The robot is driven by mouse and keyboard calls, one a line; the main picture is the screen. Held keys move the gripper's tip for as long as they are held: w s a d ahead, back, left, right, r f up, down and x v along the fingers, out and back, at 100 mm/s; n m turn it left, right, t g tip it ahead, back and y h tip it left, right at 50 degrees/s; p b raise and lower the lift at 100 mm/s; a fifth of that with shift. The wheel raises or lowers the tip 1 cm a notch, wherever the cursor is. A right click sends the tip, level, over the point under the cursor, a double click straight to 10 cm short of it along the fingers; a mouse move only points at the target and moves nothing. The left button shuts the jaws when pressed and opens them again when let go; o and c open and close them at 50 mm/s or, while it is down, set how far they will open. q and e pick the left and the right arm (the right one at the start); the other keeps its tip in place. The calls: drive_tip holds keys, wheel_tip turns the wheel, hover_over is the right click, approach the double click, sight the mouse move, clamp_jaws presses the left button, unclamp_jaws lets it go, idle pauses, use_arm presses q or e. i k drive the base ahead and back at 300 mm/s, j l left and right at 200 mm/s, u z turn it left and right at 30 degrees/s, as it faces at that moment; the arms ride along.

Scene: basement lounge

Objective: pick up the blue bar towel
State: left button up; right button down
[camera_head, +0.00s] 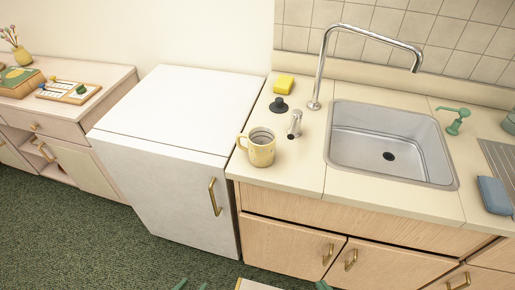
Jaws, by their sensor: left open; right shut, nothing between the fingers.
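The blue bar towel (495,195) lies folded on the counter at the right edge of the head view, right of the sink and in front of the ribbed drainboard. No gripper is near it. The rest of both grippers is out of frame.
The sink (390,145) with its tall faucet (325,62) is left of the towel. A green soap dispenser (455,121) stands behind the towel. A yellow mug (262,148) and a yellow sponge (284,84) are farther left. The white fridge top (185,108) is clear.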

sight(495, 195)
drive_tip(key=z, duration=1.8)
